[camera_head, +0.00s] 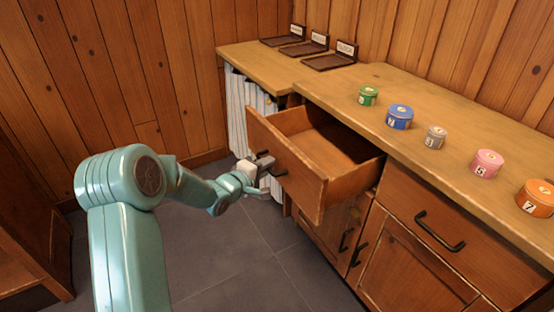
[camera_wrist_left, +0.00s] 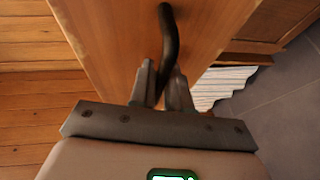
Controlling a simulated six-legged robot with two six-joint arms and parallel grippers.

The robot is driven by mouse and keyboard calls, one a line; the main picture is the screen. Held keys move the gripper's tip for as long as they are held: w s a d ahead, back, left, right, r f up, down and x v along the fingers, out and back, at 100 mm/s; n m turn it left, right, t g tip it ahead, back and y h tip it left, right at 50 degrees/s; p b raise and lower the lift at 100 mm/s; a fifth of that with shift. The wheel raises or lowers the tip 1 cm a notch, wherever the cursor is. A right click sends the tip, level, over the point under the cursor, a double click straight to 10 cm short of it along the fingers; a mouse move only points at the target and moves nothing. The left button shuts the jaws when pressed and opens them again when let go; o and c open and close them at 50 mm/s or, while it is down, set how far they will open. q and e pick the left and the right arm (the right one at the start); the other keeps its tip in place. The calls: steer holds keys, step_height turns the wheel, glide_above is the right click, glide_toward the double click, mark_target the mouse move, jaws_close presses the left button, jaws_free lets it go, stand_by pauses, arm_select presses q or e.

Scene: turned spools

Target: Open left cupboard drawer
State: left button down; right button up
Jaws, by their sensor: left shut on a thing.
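The left cupboard drawer (camera_head: 297,183) is pulled well out of the cupboard, and its inside looks empty in the head view. My left gripper (camera_head: 270,168) is at the drawer's front, shut on its dark bar handle (camera_head: 280,174). In the left wrist view, the handle (camera_wrist_left: 168,35) runs down between the two fingers of the gripper (camera_wrist_left: 162,85), in front of the wooden drawer front (camera_wrist_left: 115,40). My right gripper is not in view.
Several numbered tins, among them a green tin (camera_head: 368,96) and a blue tin (camera_head: 399,118), stand on the worktop (camera_head: 440,125). Dark trays (camera_head: 330,62) lie at the back. A closed drawer (camera_head: 430,232) is at the right. Grey floor (camera_head: 220,255) is clear.

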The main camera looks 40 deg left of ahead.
arm_select(q)
steer(key=shift+s+a+p, duration=0.15)
steer(key=shift+s+a, duration=0.2)
steer(key=shift+s, duration=0.4)
steer(key=shift+s+a+p, duration=0.15)
steer(key=shift+s+a, duration=0.2)
steer(key=shift+s, duration=0.45)
steer(key=shift+s+a+p, duration=0.15)
steer(key=shift+s+a, duration=0.2)
steer(key=shift+s, duration=0.4)
steer(key=c, duration=1.2)
jaws_free()
steer(key=shift+o, duration=0.2)
steer(key=s+r+p, duration=0.3)
steer(key=s, duration=1.3)
steer(key=shift+d+r, duration=0.1)
